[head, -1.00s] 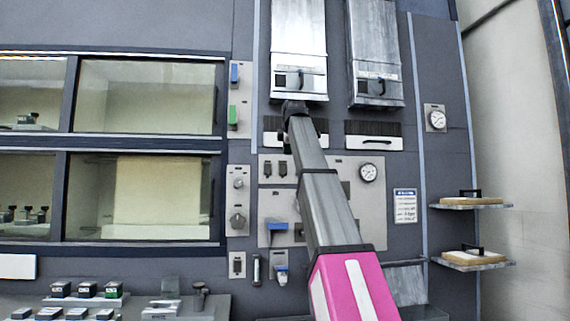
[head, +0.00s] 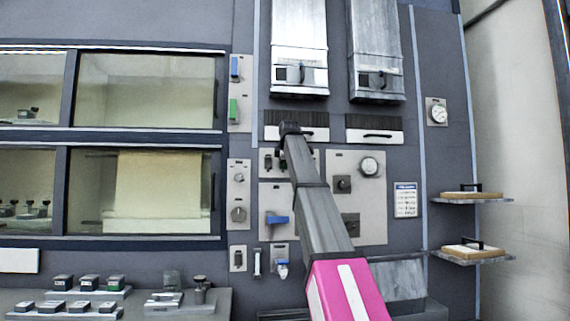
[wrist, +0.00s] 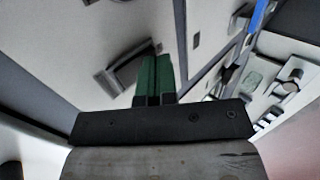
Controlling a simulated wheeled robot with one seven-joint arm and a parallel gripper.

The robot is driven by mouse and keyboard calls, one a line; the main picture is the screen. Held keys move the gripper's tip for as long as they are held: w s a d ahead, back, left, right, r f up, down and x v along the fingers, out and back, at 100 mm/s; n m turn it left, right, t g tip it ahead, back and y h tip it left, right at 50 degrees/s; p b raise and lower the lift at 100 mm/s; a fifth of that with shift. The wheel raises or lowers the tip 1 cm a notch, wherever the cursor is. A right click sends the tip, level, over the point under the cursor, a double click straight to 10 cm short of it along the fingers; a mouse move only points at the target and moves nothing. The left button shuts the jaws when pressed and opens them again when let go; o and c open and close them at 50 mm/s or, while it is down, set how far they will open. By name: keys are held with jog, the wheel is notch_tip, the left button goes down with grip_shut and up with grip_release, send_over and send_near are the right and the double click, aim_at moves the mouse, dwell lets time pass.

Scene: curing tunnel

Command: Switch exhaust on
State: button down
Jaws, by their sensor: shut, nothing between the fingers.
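No switch in view carries a label I can read as exhaust. My gripper's fingers are hidden behind the arm's end in the head view. In the wrist view my gripper (wrist: 154,62) has its dark green fingers together and empty, near a dark raised fitting (wrist: 122,68) on a pale panel. I cannot tell whether they touch it.
Blue and green switches (head: 233,92) sit on a narrow plate by the windows. Two metal hoods (head: 300,50) with handles hang above dark vents (head: 373,123). Shelves (head: 471,200) jut out at right. A bench (head: 120,303) with several small blocks is at lower left.

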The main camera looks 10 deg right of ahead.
dwell(0.3)
jog(key=shift+w+f+t, duration=0.3)
jog(key=shift+w+t, duration=0.1)
jog(key=shift+t, duration=0.4)
jog(key=shift+w, duration=0.1)
